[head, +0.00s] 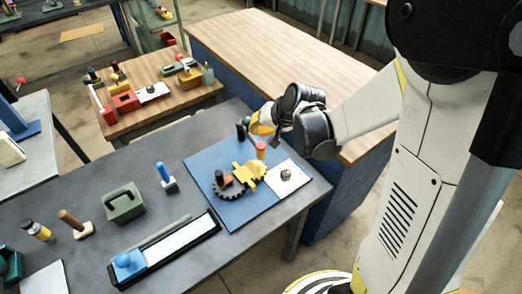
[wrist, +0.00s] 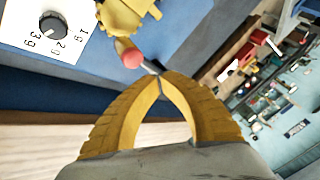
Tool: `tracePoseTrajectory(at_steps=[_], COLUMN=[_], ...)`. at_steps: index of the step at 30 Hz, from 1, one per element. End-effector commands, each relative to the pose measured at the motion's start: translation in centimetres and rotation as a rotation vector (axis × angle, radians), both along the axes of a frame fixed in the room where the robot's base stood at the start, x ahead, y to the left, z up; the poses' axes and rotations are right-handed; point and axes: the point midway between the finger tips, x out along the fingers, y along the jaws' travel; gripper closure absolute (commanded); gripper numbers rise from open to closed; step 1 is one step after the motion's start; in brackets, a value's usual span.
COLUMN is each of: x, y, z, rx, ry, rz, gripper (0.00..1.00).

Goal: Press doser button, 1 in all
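An orange post with a reddish end (head: 261,150), possibly the doser button, stands on the blue mat (head: 205,165) beside a yellow toothed part (head: 248,175). It shows in the wrist view (wrist: 131,56) just up and left of my fingertips, with a small visible gap. A white card with a dark dial (head: 286,175) lies to its right; its gram marks show in the wrist view (wrist: 52,27). My gripper (head: 261,128) is beside the post at the mat's far edge. Its yellow fingers (wrist: 161,80) meet at the tips, with nothing visible between them.
A black gear (head: 228,190) and a second orange piece sit left of the yellow part. A dark upright piece (head: 242,131) is close to my gripper. A green case (head: 123,204) and a black-framed tray (head: 172,247) are further left. A bare wooden bench (head: 280,55) stands behind.

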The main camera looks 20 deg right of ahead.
Motion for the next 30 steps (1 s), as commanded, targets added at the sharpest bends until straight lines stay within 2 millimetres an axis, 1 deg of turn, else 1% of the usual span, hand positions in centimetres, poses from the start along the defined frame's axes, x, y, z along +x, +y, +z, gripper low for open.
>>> tracePoseTrajectory(at_steps=[1,3,7,30], x=[0.0,0.0,0.0,0.0], y=[0.0,0.0,0.0,0.0], z=[-1.3,-2.0,-2.8,-2.7], rx=[0.0,0.0,0.0,0.0], ry=[0.0,0.0,0.0,0.0], rz=[0.0,0.0,0.0,0.0], gripper=[1.0,1.0,1.0,1.0])
